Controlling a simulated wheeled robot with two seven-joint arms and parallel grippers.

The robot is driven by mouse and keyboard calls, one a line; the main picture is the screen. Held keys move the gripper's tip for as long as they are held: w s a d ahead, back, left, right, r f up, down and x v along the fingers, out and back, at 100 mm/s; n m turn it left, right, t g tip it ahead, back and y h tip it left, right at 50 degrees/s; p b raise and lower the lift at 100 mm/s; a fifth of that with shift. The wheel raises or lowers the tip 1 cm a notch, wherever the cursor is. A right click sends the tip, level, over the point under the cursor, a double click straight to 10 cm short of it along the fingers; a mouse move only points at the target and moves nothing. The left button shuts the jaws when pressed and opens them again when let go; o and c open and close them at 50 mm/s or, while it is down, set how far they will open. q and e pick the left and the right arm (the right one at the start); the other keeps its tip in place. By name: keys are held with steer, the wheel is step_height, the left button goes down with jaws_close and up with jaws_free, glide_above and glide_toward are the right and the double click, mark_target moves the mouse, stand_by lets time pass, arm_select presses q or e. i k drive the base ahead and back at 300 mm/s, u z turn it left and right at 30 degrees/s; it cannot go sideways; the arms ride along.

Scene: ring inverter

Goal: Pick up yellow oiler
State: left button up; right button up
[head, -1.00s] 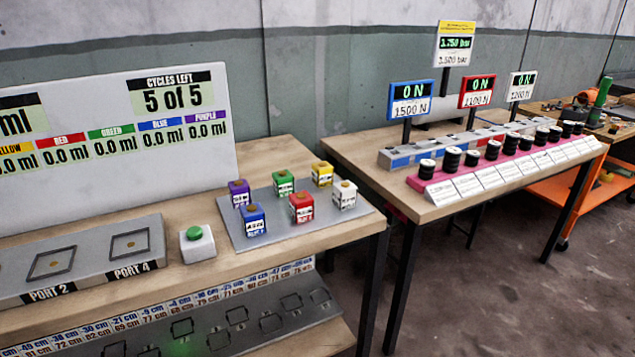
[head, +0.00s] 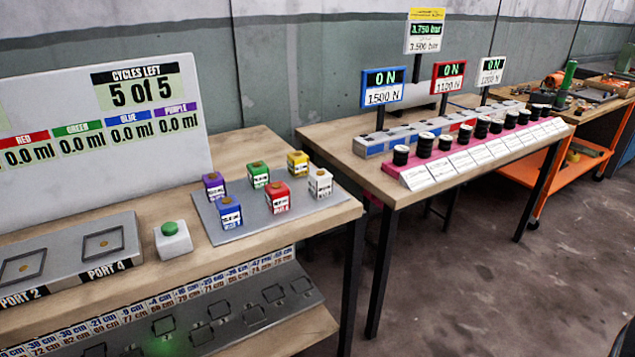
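The yellow oiler (head: 298,163) is a small cube-shaped container with a white label and a brownish cap. It stands upright at the back right of a grey plate (head: 222,233) on the left wooden table. A white oiler (head: 320,183) stands just in front and to its right, a red oiler (head: 277,198) in front and to its left, and a green oiler (head: 259,174) to its left. Neither gripper can be made out. A dark shape at the lower right edge is too cut off to identify.
Purple (head: 214,186) and blue (head: 230,212) oilers share the plate. A green button box (head: 173,239) and port block (head: 70,262) stand to the left. A lower shelf (head: 245,315) lies beneath. A second table (head: 335,137) holds black-capped items and signs. Floor is open at right.

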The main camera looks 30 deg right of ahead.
mark_target(298, 161)
steer(key=k, duration=0.5)
steer(key=z, duration=1.75)
steer(key=i, duration=1.3)
steer(key=u, duration=0.35)
